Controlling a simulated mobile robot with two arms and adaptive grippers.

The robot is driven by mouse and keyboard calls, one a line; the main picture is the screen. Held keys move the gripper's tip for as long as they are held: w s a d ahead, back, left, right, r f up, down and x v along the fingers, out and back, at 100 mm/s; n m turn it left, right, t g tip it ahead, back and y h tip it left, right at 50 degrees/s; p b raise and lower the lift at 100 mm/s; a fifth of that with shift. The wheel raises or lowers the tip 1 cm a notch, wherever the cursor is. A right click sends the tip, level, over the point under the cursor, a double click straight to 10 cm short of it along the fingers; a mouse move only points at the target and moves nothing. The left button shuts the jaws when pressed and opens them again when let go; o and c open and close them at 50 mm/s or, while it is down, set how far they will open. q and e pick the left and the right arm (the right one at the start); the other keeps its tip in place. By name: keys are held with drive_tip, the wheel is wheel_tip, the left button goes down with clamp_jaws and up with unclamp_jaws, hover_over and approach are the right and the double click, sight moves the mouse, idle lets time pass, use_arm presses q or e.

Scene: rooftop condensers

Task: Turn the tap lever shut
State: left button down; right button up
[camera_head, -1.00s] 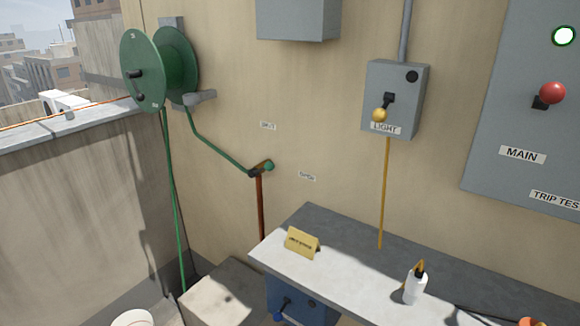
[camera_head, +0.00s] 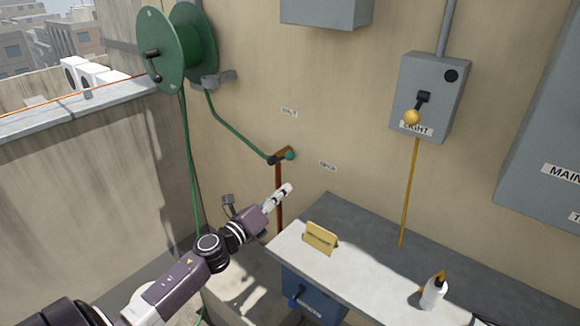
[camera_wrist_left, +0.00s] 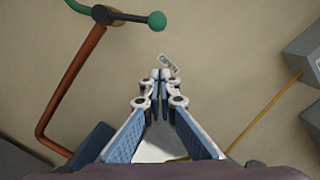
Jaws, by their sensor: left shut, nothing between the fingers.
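The tap (camera_head: 274,159) sits on top of a brown pipe at the wall, with a green hose joined to it. Its short dark lever ends in a green knob (camera_head: 290,155) and points to the right. In the wrist view the knob (camera_wrist_left: 157,20) is beyond the fingertips, near the top edge. An OPEN label (camera_head: 328,165) is on the wall to the right of the knob; it also shows in the wrist view (camera_wrist_left: 168,63). My left gripper (camera_head: 288,188) is shut and empty, below the knob in the head view and apart from it.
A workbench (camera_head: 345,265) with a yellow sign (camera_head: 320,238) and a white bottle (camera_head: 433,294) stands below right. The LIGHT switch box (camera_head: 430,95) is on the wall. A green hose reel (camera_head: 180,48) hangs upper left. Another small label (camera_head: 289,112) is above the tap.

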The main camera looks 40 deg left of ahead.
sight(281, 158)
use_arm(q)
drive_tip(key=w+a+r+p, duration=0.2)
drive_tip(key=w+r+p, duration=0.1)
drive_tip(key=w, duration=0.3)
drive_tip(key=shift+w+a, duration=0.2)
drive_tip(key=shift+a, duration=0.05)
use_arm(e)
drive_tip(key=shift+d+r, duration=0.15)
drive_tip(key=shift+r, duration=1.45)
use_arm(q)
drive_tip(key=shift+a, duration=0.1)
